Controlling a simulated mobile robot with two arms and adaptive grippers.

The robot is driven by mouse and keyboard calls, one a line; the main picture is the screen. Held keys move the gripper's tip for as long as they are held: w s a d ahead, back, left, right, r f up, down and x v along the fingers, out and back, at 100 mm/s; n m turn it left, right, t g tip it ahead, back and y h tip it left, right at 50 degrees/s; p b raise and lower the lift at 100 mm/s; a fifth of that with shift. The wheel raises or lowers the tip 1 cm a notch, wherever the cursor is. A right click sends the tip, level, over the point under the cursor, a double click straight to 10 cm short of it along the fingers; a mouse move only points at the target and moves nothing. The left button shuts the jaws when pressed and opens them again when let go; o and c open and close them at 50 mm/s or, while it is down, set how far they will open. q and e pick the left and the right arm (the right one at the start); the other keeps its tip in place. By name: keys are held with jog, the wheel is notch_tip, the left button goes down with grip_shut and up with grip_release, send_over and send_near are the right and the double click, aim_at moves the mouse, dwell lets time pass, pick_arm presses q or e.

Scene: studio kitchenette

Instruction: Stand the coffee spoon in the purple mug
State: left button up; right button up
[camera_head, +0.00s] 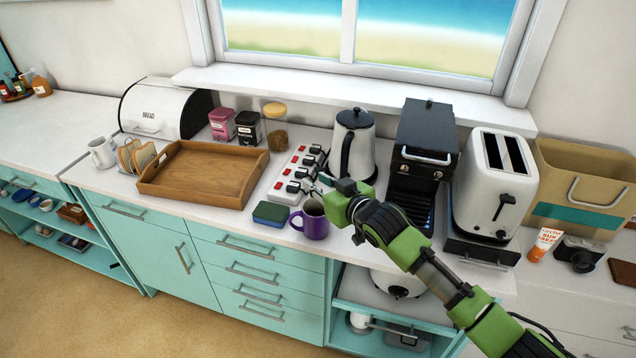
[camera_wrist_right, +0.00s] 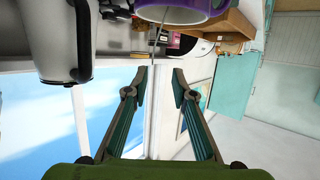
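The purple mug (camera_head: 316,222) stands upright on the counter near its front edge, handle to the left. It also shows at the top of the right wrist view (camera_wrist_right: 180,12), which is turned over. A thin metal shaft (camera_wrist_right: 156,42), which looks like the coffee spoon, runs from the mug's rim towards my fingertips; its lower end is hidden. My right gripper (camera_head: 326,184) is just above the mug. In the wrist view its two fingers (camera_wrist_right: 163,73) are apart, with a clear gap and nothing visibly clamped between them. My left gripper is out of view.
A blue-green sponge (camera_head: 271,214) lies left of the mug. A coffee machine (camera_head: 424,150) and toaster (camera_head: 495,180) stand to the right.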

jog(key=v, duration=1.2)
jog(key=shift+s+f, duration=0.1)
jog(key=shift+f, duration=0.1)
dwell(0.7)
